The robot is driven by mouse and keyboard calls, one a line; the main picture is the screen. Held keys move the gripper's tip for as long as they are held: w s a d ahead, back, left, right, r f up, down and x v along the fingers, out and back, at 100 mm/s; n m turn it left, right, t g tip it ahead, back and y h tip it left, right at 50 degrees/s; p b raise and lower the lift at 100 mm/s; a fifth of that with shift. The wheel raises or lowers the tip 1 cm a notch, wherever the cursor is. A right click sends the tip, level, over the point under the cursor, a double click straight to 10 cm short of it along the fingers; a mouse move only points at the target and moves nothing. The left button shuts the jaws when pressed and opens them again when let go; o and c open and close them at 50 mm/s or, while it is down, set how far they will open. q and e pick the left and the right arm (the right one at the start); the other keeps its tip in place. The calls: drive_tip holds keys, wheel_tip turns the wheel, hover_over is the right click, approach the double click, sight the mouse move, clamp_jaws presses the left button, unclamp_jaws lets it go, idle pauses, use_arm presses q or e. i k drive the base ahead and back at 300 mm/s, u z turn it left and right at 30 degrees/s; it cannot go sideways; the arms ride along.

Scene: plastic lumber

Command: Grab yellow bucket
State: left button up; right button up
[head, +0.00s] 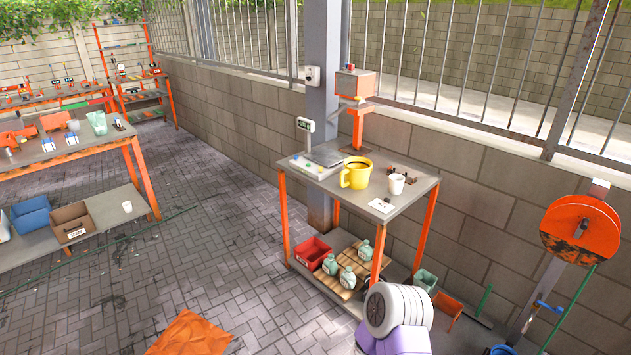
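The yellow bucket (355,175) stands upright on the grey top of an orange-legged table (397,208) in the head view. It has a handle on its left side and a dark rim line inside its open top. Its front side is fully in sight. A white cup (397,184) stands just to its right, and a scale with a small display (307,124) stands to its left. Neither of my grippers shows in this view, so nothing is seen touching the bucket.
An orange machine (355,85) rises behind the bucket. A small white card (382,205) lies near the table's front edge. The lower shelf holds a red bin (313,252) and several green bottles. Paved floor (220,245) is open to the left; a block wall (455,165) runs behind.

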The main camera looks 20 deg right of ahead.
sight(357, 171)
drive_tip(key=u, duration=0.45)
drive_tip(key=i, duration=1.4)
drive_tip(key=z, duration=0.45)
drive_tip(key=i, duration=1.15)
drive_tip(key=z, duration=1.1)
